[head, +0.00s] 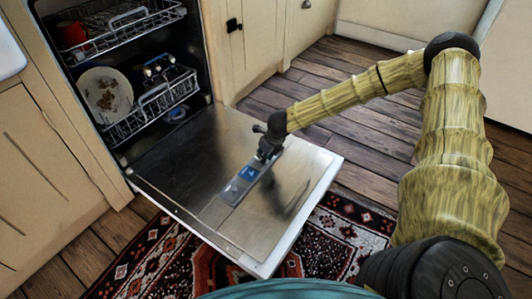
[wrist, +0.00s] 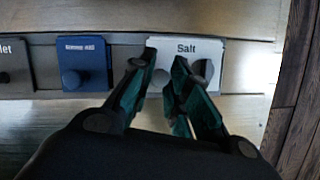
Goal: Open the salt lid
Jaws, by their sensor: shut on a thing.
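The salt lid (wrist: 211,48) is a pale grey square cover marked "Salt", closed flat at the right end of the dispenser strip in the wrist view. My gripper (wrist: 165,68) reaches down over its front part. The fingers are shut on the salt lid, at what seems to be its small knob, mostly hidden between the fingertips. In the head view my gripper (head: 266,152) is at the far end of the dispenser strip (head: 236,192) on the inside of the dishwasher door and hides the salt lid there.
A blue rinse-aid lid (wrist: 84,62) sits left of the salt lid, with a dark tablet lid (wrist: 14,66) beyond. The dishwasher door (head: 190,150) lies open. Racks (head: 150,108) hold a dirty plate (head: 105,92) and a red cup (head: 72,34). A patterned rug (head: 335,235) lies below.

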